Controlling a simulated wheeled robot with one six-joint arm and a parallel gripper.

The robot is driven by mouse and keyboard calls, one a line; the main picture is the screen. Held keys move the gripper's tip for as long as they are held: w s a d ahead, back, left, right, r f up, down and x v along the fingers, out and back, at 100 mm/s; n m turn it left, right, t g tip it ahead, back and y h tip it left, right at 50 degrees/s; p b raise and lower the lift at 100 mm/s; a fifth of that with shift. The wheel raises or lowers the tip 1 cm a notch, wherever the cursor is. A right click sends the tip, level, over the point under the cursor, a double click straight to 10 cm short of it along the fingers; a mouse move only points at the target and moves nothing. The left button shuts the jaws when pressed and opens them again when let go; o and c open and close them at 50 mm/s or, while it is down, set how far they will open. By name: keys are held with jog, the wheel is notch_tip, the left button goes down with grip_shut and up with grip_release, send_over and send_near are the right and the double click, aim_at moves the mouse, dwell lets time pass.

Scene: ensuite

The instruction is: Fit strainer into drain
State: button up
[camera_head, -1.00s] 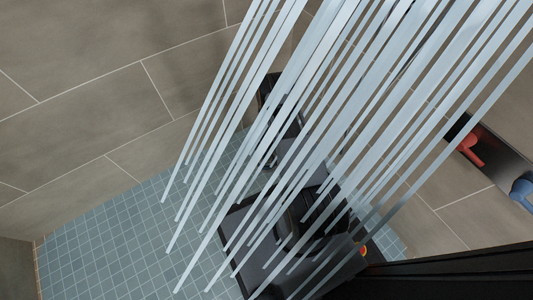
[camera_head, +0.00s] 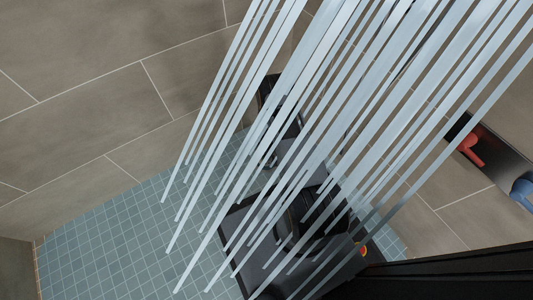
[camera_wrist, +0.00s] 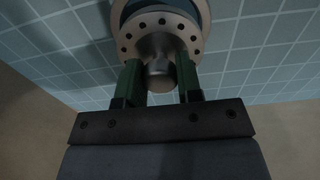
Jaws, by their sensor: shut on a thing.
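In the wrist view the strainer (camera_wrist: 127,37) is a pale metal disc with a ring of small holes and a rounded knob in its middle. My gripper (camera_wrist: 160,77) is shut on that knob, with one green finger on each side. A round dark shape with a paler rim (camera_wrist: 205,14) shows just beyond the strainer and looks like the drain; the disc hides part of it. I cannot tell whether the strainer touches it. In the head view, water streams and my dark arm cover this area, and I cannot make out the strainer or drain clearly.
Pale water streams (camera_head: 330,110) fall across the middle of the head view. The blue-grey tiled floor (camera_head: 110,240) is clear at the left. Brown tiled walls (camera_head: 90,90) stand around it. A red handle (camera_head: 470,148) and a blue handle (camera_head: 522,190) are on the right wall.

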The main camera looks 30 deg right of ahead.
jog(key=shift+f, duration=1.95)
jog(key=o, duration=1.1)
notch_tip(320, 180, up, 14)
jog(key=p, duration=0.6)
jog(key=shift+f+p, duration=0.1)
jog(key=shift+p, duration=0.2)
